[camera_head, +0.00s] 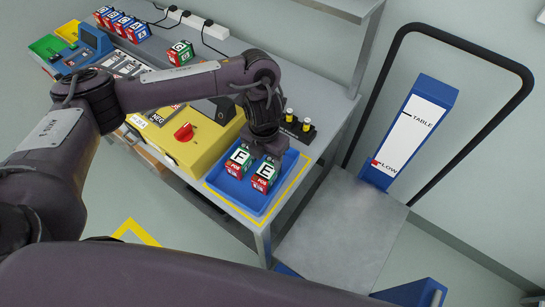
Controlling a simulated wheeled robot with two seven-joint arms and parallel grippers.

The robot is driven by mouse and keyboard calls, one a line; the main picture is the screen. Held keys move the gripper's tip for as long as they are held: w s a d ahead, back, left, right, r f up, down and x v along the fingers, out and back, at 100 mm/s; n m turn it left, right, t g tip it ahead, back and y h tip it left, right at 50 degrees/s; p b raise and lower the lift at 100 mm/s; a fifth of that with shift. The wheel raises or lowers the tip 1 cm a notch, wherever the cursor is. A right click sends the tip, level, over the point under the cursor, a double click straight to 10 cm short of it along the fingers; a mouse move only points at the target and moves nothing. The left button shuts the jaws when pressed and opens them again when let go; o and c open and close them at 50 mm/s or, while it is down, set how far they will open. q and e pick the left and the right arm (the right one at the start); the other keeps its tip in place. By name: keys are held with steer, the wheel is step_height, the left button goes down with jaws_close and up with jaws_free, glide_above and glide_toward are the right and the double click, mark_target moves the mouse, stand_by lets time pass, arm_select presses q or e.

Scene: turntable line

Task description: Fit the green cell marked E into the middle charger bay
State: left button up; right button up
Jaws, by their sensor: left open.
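The green cell marked E (265,174) stands upright in a blue tray (236,197) at the right end of the bench, its white top letter facing up and a red label on its front. A cell marked F (238,162) stands beside it on the left. My left gripper (265,152) is open, pointing down just behind and above the tops of these two cells; I cannot tell whether its fingers reach around E. Which part of the bench is the middle charger bay is unclear, as my left arm covers part of the bench. My right gripper is out of view.
A yellow box with a red knob (184,132) stands left of the tray. A cell marked G (181,52) and several blue-sided cells (124,25) stand at the back. A lift cart (345,225) is right of the bench. Small yellow-topped posts (306,125) stand behind the tray.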

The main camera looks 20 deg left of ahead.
mark_target(267, 170)
arm_select(q)
steer(key=shift+w+f, duration=0.15)
steer(key=shift+f, duration=0.45)
steer(key=shift+s+f+b, duration=0.2)
steer(key=shift+f, duration=0.35)
steer(key=shift+s+f+b, duration=0.15)
steer(key=shift+s+f, duration=0.05)
steer(key=shift+f, duration=0.3)
step_height(267, 170, down, 3)
steer(key=shift+d+r, duration=0.15)
steer(key=shift+r, duration=0.05)
steer(key=shift+w+f+b, duration=0.15)
steer(key=shift+f+b, duration=0.15)
steer(key=shift+f, duration=0.45)
steer(key=c, duration=1.2)
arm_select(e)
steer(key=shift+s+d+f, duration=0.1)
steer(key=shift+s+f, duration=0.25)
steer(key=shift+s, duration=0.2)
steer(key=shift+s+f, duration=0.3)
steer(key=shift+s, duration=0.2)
arm_select(q)
steer(key=shift+o, duration=0.2)
steer(key=shift+r, duration=0.1)
